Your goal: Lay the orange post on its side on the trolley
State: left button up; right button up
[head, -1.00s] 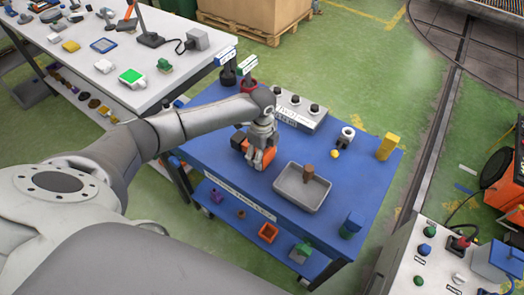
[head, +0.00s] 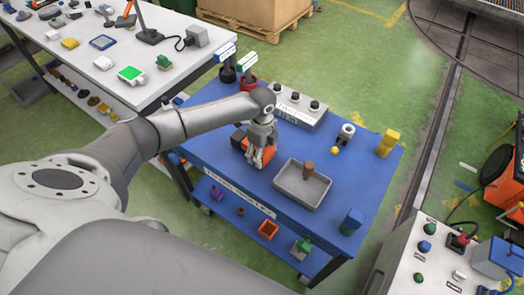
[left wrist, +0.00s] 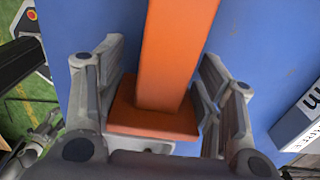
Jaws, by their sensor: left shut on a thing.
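The orange post (left wrist: 177,50) is between the fingers of my left gripper (left wrist: 160,105) in the left wrist view. Its wider orange foot (left wrist: 150,118) sits close to the palm, and its shaft runs toward the top of the picture. In the head view my left gripper (head: 259,160) points down, low over the left part of the blue trolley (head: 350,180). It is shut on the post, and only part of the orange (head: 240,141) shows beside the fingers. I cannot tell whether the post touches the trolley top.
A grey tray (head: 287,190) with a brown piece (head: 308,171) stands just right of my gripper. A grey box with knobs (head: 297,108) is behind. A yellow block (head: 387,143) stands at the far right, a blue-green block (head: 351,222) at the front right. Blue top between them is clear.

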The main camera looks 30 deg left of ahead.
pick_arm(q)
jog(key=o, duration=1.7)
notch_tip(320, 180, up, 12)
